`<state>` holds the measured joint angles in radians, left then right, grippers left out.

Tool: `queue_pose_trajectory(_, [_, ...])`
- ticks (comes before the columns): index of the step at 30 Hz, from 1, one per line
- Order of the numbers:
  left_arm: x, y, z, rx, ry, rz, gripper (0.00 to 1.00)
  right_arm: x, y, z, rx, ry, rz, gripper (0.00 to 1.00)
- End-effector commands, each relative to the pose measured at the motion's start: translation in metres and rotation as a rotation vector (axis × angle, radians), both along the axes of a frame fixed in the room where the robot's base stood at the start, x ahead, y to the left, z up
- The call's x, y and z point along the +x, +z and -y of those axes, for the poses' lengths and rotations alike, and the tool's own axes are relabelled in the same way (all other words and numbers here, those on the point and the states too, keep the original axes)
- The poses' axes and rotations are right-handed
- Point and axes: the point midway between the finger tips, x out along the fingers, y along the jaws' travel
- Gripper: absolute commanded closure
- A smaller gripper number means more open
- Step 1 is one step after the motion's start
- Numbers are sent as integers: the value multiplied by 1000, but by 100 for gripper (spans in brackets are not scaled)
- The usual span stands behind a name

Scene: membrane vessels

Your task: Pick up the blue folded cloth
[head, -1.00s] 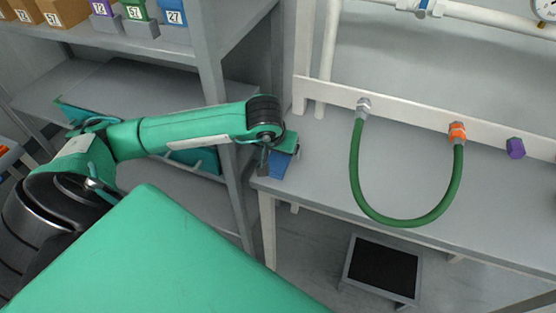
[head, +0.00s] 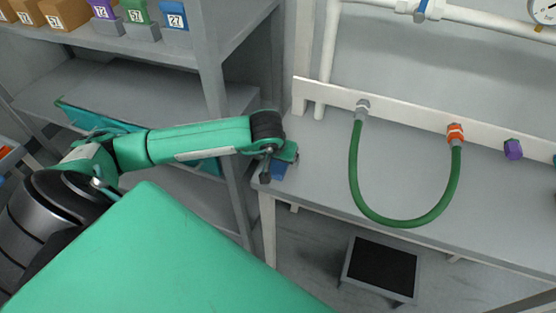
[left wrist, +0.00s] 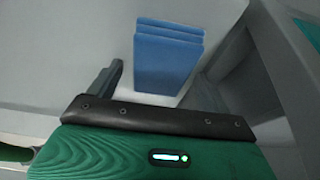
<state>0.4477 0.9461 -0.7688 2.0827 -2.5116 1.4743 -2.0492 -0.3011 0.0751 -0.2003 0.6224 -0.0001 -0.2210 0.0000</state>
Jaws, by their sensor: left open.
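The blue folded cloth (head: 279,171) lies at the left end of the grey bench, partly hidden under my left gripper (head: 282,158). In the left wrist view the cloth (left wrist: 167,58) shows as a stack of blue layers just ahead of the dark jaws. My right gripper is not in view.
The grey bench (head: 400,185) carries a white rail with a looped green hose (head: 357,180) and a purple cap (head: 513,149). A grey shelf post (head: 219,100) stands close behind my left arm. Numbered boxes (head: 174,15) sit on the upper shelf.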

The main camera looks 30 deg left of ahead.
Motion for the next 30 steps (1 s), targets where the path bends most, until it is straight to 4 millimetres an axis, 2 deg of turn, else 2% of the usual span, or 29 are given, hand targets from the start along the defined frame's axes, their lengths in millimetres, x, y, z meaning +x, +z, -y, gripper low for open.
queue_pose_trajectory(4, [0, -1, 0, 0, 0, 0, 20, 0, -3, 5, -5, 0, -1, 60])
queue_pose_trajectory(11, [0, -1, 0, 0, 0, -1, 65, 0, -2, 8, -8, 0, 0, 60])
queue_pose_trajectory(25, [0, 3, 0, -1, 1, -1, 66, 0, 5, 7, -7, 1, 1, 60])
queue_pose_trajectory(30, [5, 32, -10, 1, 10, 3, 66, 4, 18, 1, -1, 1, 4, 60])
